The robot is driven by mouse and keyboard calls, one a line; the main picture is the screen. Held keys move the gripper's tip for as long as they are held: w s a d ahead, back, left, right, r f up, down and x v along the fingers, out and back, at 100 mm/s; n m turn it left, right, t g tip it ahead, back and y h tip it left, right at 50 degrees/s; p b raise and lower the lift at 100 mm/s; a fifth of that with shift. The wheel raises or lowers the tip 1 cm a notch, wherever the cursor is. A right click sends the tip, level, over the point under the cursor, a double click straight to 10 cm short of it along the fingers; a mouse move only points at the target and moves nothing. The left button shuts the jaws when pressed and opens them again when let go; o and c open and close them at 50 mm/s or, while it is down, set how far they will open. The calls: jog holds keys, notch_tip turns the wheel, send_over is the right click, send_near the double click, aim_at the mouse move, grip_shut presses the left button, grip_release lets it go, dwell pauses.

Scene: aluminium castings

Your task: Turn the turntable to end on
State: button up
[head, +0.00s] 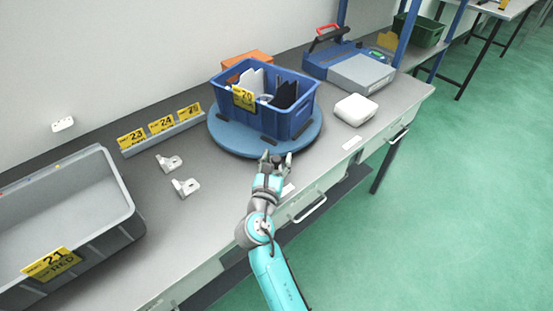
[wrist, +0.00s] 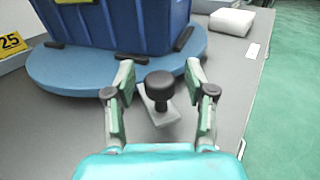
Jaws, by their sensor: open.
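The turntable (head: 222,139) is a round blue disc on the bench. It carries a blue crate (head: 290,123) with a yellow card, which looks like 20, and white and dark upright pieces inside. Dark blocks lie on the disc beside the crate. My gripper (head: 275,158) is open at the disc's front edge. In the wrist view the turntable (wrist: 80,80) lies just beyond the fingers. A black knob (wrist: 159,86) on a pale plate stands between the open fingers, apart from both. Whether the knob is joined to the turntable I cannot tell.
A grey bin (head: 125,215) stands at left. Two pale castings (head: 185,187) lie beside a rack of yellow number cards (head: 162,125). A white box (head: 356,109) and a blue-grey machine (head: 362,72) stand at right. An orange box (head: 245,65) is behind the crate.

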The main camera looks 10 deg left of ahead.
grip_shut()
jog(key=shift+a, duration=0.1)
jog(key=shift+s+a+m+g+h, duration=0.2)
jog(key=shift+a+m+h, duration=0.3)
jog(key=shift+a+h, duration=0.4)
jog(key=shift+s+a+m+g+h, duration=0.2)
jog(key=shift+a+m+h, duration=0.4)
jog(key=shift+a, duration=0.6)
jog(key=shift+s+a+m+g+h, duration=0.15)
jog(key=shift+a+m+h, duration=0.25)
jog(key=shift+a+h, duration=0.55)
jog(key=shift+a, duration=0.2)
grip_release()
jog(key=v, duration=1.2)
jog(key=shift+r, duration=0.1)
